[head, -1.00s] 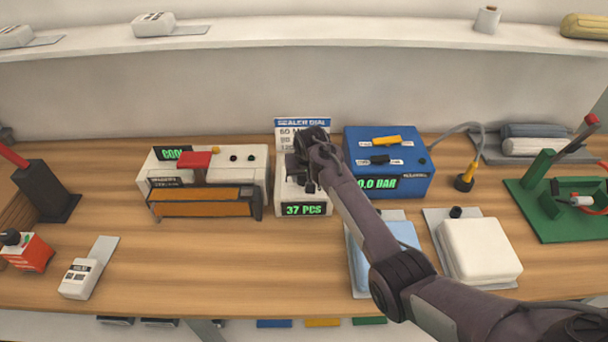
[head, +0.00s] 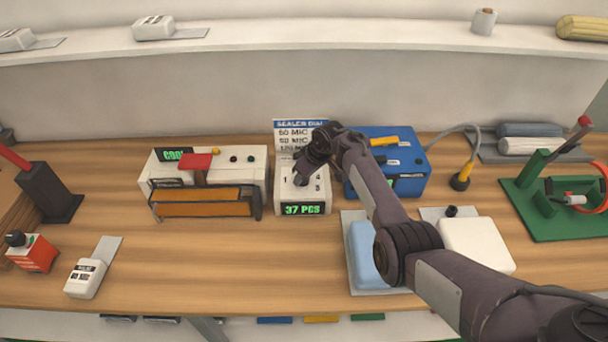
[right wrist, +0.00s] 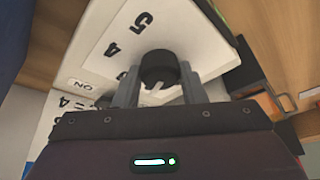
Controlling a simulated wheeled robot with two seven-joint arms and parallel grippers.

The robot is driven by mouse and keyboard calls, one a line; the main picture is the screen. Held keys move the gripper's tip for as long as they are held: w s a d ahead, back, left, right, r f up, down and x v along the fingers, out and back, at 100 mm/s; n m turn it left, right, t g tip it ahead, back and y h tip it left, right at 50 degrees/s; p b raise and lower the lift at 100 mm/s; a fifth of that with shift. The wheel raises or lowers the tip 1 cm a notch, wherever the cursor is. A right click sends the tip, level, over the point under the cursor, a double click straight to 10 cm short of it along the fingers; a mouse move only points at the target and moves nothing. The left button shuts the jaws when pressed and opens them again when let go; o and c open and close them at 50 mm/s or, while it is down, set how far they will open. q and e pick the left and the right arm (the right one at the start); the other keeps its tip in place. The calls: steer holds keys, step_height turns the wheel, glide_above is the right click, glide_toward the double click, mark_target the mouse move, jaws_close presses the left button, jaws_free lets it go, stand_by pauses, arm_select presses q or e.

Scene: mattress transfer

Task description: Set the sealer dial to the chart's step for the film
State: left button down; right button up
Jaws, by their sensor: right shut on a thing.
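The dial is a dark round knob (right wrist: 158,68) on a white box (head: 302,194) with printed step numbers; 4 and 5 show beside it. My right gripper (head: 302,177) comes down over the box face. In the right wrist view the gripper (right wrist: 157,84) is shut on the knob, one finger on each side. The knob's pointer setting cannot be made out. The box's display reads 37 PCS. The chart (head: 290,135), headed SEALER DIAL, stands behind the box, its lower and right parts covered by my gripper. The film is not clearly identified. My left gripper is not in view.
The sealer (head: 208,180), with a red handle and orange bars, stands close left of the dial box. A blue box (head: 407,187) stands right, partly behind my arm. Pale blue (head: 363,258) and white (head: 478,246) packs lie in front. The front-middle bench is clear.

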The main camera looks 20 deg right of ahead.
steer(key=shift+n, duration=0.6)
steer(key=shift+n+g+y, duration=0.3)
steer(key=o, duration=1)
steer(key=shift+v, duration=3.9)
